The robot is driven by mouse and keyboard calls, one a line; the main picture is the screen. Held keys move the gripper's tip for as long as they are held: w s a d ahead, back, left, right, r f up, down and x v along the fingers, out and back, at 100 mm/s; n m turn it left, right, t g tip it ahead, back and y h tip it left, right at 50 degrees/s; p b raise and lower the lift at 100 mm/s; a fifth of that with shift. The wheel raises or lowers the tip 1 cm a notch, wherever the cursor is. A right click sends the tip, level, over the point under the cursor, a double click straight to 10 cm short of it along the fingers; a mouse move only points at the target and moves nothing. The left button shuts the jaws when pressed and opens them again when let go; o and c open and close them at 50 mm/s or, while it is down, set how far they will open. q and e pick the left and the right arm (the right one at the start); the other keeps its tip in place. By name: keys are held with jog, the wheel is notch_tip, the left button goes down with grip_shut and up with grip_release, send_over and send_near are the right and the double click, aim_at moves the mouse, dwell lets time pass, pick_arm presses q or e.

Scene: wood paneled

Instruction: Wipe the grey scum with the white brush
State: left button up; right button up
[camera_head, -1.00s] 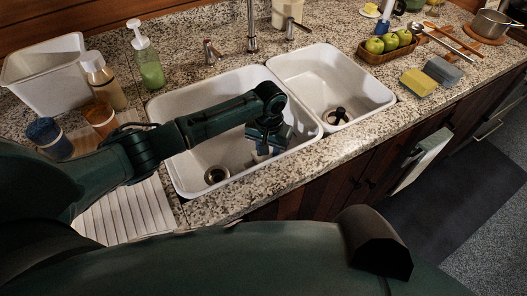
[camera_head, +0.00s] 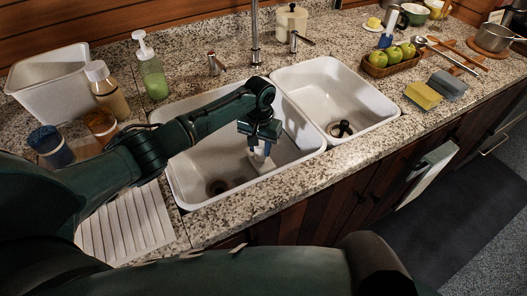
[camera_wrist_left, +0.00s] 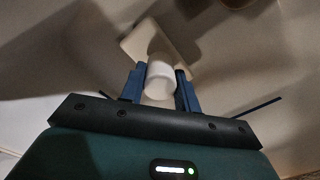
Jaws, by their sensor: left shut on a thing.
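My left gripper (camera_head: 260,140) is over the left sink basin (camera_head: 182,163), pointing down. It is shut on the white brush (camera_head: 260,159), whose pale head hangs below the fingers inside the basin. In the left wrist view the brush's white handle (camera_wrist_left: 159,80) is between the blue fingers, with a flat beige head beyond it. I cannot tell whether the head touches the basin. I cannot make out the grey scum; the arm and shadows cover part of the basin. My right gripper is not in view.
The basin's drain (camera_head: 218,187) is left of the brush. The right basin (camera_head: 345,85) holds a black stopper (camera_head: 341,129). A soap bottle (camera_head: 152,72) and faucet (camera_head: 255,35) stand behind. Sponges (camera_head: 423,95) and a fruit basket (camera_head: 388,63) are at right.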

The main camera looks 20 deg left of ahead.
pick_arm(q)
jog(key=shift+r, duration=0.1)
notch_tip(320, 180, up, 2)
jog(key=p, duration=0.2)
jog(key=shift+r+p, duration=0.25)
jog(key=shift+p, duration=0.05)
jog(key=shift+r+b, duration=0.15)
jog(key=shift+b, duration=0.2)
jog(key=shift+r, duration=1.5)
jog(key=shift+r, duration=0.1)
jog(key=shift+r, duration=1.45)
jog(key=shift+a, duration=0.1)
